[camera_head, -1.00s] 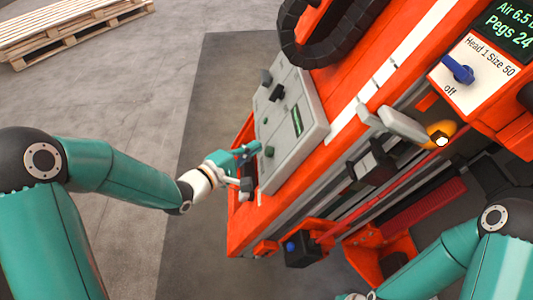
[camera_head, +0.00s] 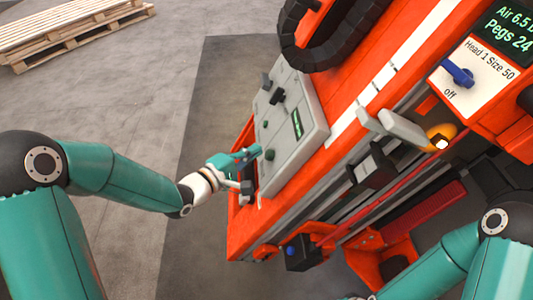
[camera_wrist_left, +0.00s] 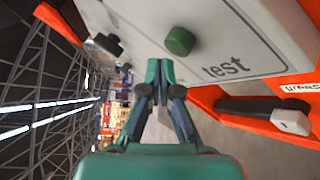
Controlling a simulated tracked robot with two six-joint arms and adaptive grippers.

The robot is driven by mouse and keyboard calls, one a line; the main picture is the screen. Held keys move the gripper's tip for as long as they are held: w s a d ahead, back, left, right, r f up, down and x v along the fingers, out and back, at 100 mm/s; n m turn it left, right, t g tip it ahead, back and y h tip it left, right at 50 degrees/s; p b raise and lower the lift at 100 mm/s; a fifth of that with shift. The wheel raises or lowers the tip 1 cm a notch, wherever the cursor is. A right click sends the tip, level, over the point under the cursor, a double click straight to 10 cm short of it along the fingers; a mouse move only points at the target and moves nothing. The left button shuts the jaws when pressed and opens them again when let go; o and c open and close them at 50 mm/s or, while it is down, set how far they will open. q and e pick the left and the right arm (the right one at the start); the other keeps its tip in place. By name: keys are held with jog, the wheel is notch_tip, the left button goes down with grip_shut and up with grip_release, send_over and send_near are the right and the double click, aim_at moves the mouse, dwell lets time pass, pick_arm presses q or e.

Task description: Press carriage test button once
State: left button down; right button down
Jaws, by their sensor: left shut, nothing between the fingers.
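The carriage test button is a round green button (camera_head: 270,154) near the lower end of the grey control panel (camera_head: 312,128). In the left wrist view the green button (camera_wrist_left: 180,41) sits beside the printed word "test". My left gripper (camera_head: 256,151) is shut and empty, its tip close to the button in the head view. In the left wrist view the shut fingertips (camera_wrist_left: 160,66) lie below and left of the button, and a gap shows between them in the picture. My right arm shows at the lower right, but its gripper is not in view.
The panel is mounted on an orange machine frame (camera_head: 340,135). Black knobs (camera_head: 277,96) stand farther up the panel. A white plate with a blue knob (camera_head: 458,73) is at the upper right. A wooden pallet (camera_head: 70,30) lies on the open floor at the upper left.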

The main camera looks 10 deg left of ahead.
pick_arm(q)
jog(key=shift+d+f, duration=0.1)
jog(key=shift+d, duration=0.05)
dwell(0.3)
jog(key=shift+w+d, duration=0.1)
jog(key=shift+d, duration=0.15)
jog(key=shift+w+d+f+b, duration=0.1)
jog(key=shift+d+f+b, duration=0.2)
jog(key=shift+d+b, duration=0.15)
dwell(0.9)
jog(key=shift+a+r, duration=0.1)
jog(key=shift+s+a+r+p, duration=0.15)
jog(key=shift+a+r+p, duration=0.1)
jog(key=shift+a, duration=0.1)
jog(key=shift+s+a+r+p, duration=0.1)
jog(key=shift+a+p, duration=0.15)
jog(key=shift+a, duration=0.1)
jog(key=shift+a+r, duration=0.1)
jog(key=a+p, duration=0.1)
jog(key=a+r+p, duration=0.1)
jog(key=s+a+r+p, duration=0.1)
jog(key=a, duration=0.1)
jog(key=shift+s+r, duration=0.1)
